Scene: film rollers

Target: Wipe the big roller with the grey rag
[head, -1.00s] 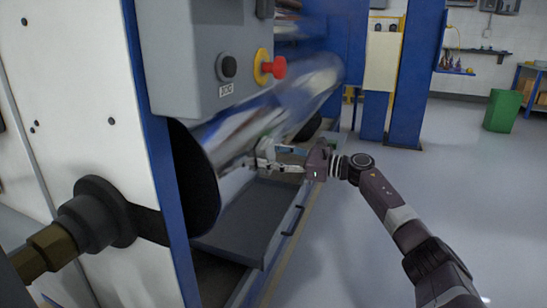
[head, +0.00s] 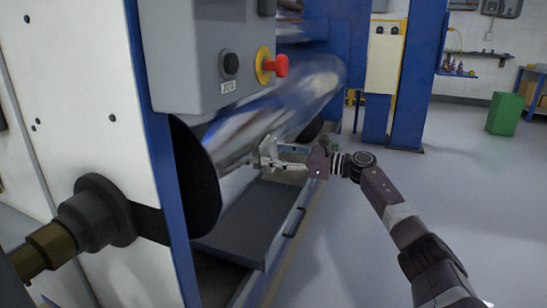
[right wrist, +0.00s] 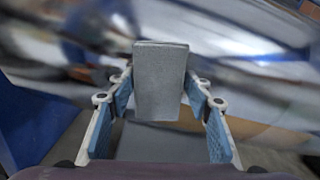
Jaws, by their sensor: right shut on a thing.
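The big roller (head: 285,105) is a shiny chrome cylinder running back into the blue and white machine; its reflections look smeared. It also fills the upper part of the right wrist view (right wrist: 245,45). My right gripper (head: 272,155) is at the roller's lower right side. In the right wrist view it is shut on the grey rag (right wrist: 160,82), a flat grey piece standing up between the blue-padded fingers. The rag's far edge overlaps the roller there; I cannot tell whether they touch. In the head view the rag is hard to make out. My left gripper is not in view.
A grey control box (head: 195,60) with a red button (head: 279,66) hangs above the roller's near end. A grey tray (head: 250,222) lies below the roller. A green bin (head: 505,113) stands at the back right. The floor (head: 460,200) on the right is clear.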

